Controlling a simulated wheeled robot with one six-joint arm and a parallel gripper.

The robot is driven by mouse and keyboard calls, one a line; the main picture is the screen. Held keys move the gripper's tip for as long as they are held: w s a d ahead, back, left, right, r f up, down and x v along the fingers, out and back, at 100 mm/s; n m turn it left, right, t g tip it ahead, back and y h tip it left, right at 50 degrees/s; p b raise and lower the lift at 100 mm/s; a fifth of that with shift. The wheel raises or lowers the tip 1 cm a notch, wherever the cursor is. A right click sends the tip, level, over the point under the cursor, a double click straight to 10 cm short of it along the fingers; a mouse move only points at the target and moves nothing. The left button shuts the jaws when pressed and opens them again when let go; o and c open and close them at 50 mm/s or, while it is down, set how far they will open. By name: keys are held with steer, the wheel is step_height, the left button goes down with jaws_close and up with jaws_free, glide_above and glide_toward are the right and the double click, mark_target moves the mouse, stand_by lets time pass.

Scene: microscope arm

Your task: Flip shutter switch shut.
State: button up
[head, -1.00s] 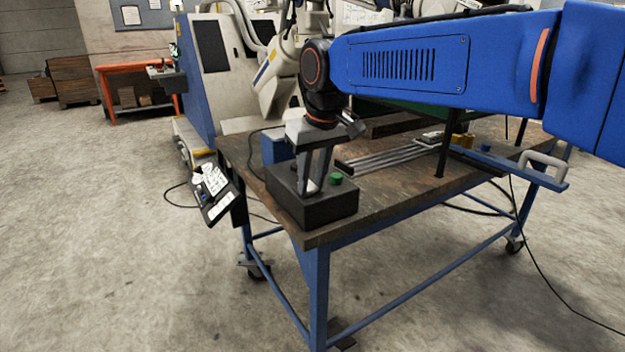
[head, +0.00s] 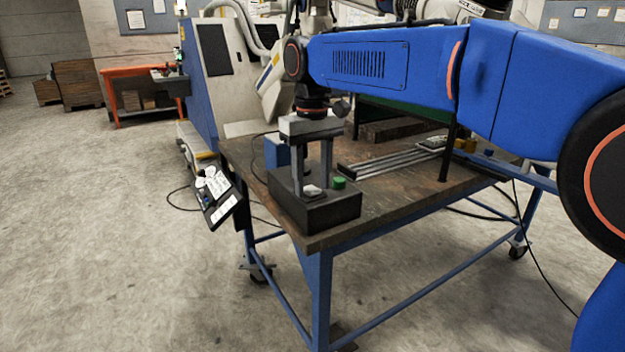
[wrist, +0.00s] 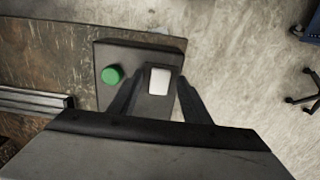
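The shutter switch is a small white rocker (wrist: 159,81) on top of a dark box (head: 322,213) at the table's near corner. In the head view the white rocker (head: 312,190) shows beside a green round button (head: 338,183). My gripper (head: 311,187) points down over the box, its two fingers spread apart. In the wrist view my gripper (wrist: 160,78) has one finger on each side of the white rocker, with gaps showing. I cannot tell whether the fingertips touch the box. The green button (wrist: 112,75) lies outside the fingers, to the left.
The worn table (head: 385,205) has metal rails (head: 395,160) behind the box. A control panel (head: 217,196) hangs off the table's left side. A blue block stands just behind the box. Open floor lies left and in front.

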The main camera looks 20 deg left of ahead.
mark_target(312, 189)
steer(key=shift+r, duration=0.1)
step_height(312, 189, up, 17)
stand_by(0.8)
steer(key=shift+r, duration=0.1)
